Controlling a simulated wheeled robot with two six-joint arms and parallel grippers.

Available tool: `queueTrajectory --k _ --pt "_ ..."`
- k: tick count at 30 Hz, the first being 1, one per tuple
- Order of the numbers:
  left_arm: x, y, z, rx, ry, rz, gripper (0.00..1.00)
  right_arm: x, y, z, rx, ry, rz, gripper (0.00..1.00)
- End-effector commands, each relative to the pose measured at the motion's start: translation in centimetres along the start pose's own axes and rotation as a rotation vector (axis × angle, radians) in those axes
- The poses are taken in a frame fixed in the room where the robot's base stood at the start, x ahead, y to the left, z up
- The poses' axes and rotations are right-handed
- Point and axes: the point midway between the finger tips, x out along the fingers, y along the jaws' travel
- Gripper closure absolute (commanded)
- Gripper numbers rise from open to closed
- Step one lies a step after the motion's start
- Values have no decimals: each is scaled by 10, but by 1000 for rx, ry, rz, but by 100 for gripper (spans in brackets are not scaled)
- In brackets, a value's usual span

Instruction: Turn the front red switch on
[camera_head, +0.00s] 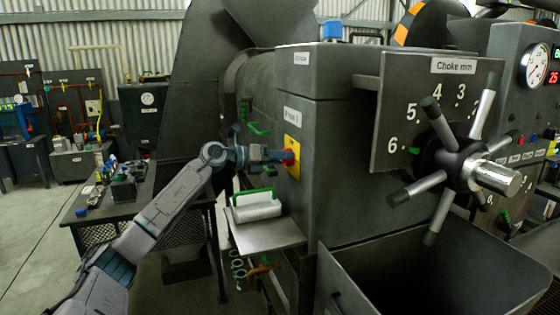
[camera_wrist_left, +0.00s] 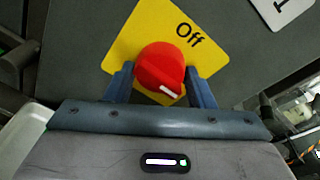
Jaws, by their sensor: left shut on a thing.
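The red switch (camera_head: 289,157) is a round knob on a yellow plate (camera_head: 293,146) on the side of the dark grey machine. In the left wrist view the red switch (camera_wrist_left: 160,66) has a white mark at its lower edge. The word "Off" is on the yellow plate (camera_wrist_left: 188,32), above and right of the knob. My left gripper (camera_head: 284,156) reaches the switch from the left. In the left wrist view its blue-grey fingers (camera_wrist_left: 160,88) stand either side of the knob, shut on it. They hide part of the plate. My right gripper is not in view.
A white box with a green handle (camera_head: 256,206) stands on a small shelf (camera_head: 262,236) below my left gripper. A large spoked choke wheel (camera_head: 460,168) sticks out at the right. An open dark hopper (camera_head: 430,280) is below it.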

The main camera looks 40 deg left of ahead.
Motion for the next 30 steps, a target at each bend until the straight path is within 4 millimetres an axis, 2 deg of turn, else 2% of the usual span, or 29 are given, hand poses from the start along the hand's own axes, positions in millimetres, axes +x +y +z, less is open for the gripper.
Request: queueTrajectory --k 9,10,12,23,30 --pt "0 0 -1 3 3 2 74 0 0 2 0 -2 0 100" --pt "0 0 -1 3 3 2 45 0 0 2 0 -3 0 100" --pt "0 0 -1 3 2 2 31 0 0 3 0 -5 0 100" --pt "-2 1 -1 3 2 2 31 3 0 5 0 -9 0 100" --pt "-23 3 -4 6 4 6 31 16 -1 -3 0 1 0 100"
